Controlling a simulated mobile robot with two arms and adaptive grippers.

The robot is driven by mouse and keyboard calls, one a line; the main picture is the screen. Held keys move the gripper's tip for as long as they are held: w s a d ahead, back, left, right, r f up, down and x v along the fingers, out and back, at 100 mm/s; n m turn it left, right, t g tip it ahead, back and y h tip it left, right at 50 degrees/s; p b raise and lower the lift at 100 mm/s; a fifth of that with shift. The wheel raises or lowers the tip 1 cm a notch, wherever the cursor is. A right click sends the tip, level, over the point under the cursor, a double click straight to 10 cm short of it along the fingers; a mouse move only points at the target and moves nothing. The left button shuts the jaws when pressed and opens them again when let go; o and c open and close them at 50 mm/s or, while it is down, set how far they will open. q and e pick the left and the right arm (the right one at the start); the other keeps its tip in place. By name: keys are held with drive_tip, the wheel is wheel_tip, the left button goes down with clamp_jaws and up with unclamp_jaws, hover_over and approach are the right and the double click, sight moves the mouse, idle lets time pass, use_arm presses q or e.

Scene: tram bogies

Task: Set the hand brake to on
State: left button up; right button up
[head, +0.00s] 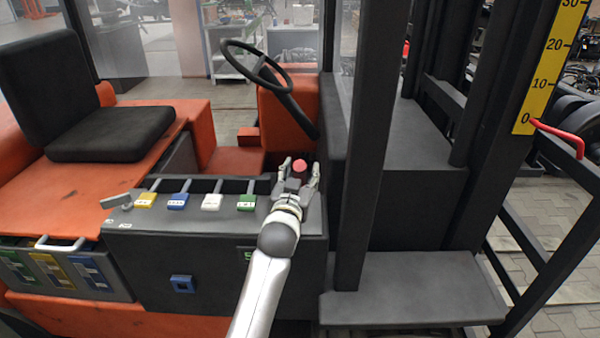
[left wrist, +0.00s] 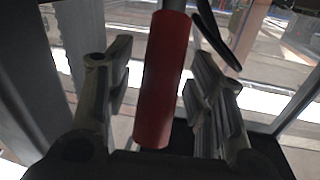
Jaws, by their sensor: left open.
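A lever with a red grip (head: 299,166), which looks like the hand brake, stands at the right end of the dark console (head: 215,245). In the left wrist view, the red cylindrical grip (left wrist: 163,80) rises between my fingers. My left gripper (head: 299,172) is open, with one finger on each side of the grip. In the left wrist view, a gap shows between the grip and each finger of my left gripper (left wrist: 160,85). The lever's base is hidden by the gripper. My right gripper is not in view.
Yellow (head: 145,200), blue (head: 177,201), white (head: 211,202) and green (head: 246,202) levers line the console left of my gripper. A steering wheel (head: 256,64) is behind it. A dark mast post (head: 368,150) stands close on the right. A black seat (head: 110,134) is at left.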

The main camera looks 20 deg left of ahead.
use_arm(q)
drive_tip(key=shift+c, duration=0.3)
clamp_jaws()
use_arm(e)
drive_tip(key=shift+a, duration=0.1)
use_arm(q)
drive_tip(key=shift+w+r, duration=0.1)
